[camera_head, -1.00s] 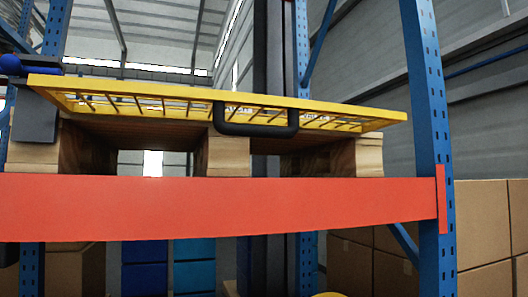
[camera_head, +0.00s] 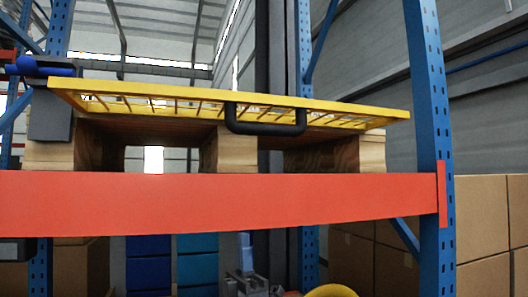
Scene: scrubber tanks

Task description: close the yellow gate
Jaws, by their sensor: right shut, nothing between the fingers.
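The yellow gate (camera_head: 210,95) is a flat mesh panel. It lies nearly level over wooden blocks at the rack's orange beam, so I see its front edge and underside. Its black handle (camera_head: 265,129) hangs from the front edge. A dark grey plate (camera_head: 50,115) and a blue round part (camera_head: 40,67) sit at its left end. My right gripper (camera_head: 244,240) shows low in the middle, below the beam, pointing up, shut and empty. It is apart from the gate and handle. My left gripper is not in view.
The orange beam (camera_head: 220,205) crosses the view between my right gripper and the gate. A blue perforated upright (camera_head: 430,120) stands at the right. Cardboard boxes (camera_head: 480,215) and blue bins (camera_head: 148,262) are behind. A yellow curved part (camera_head: 330,291) shows at the bottom edge.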

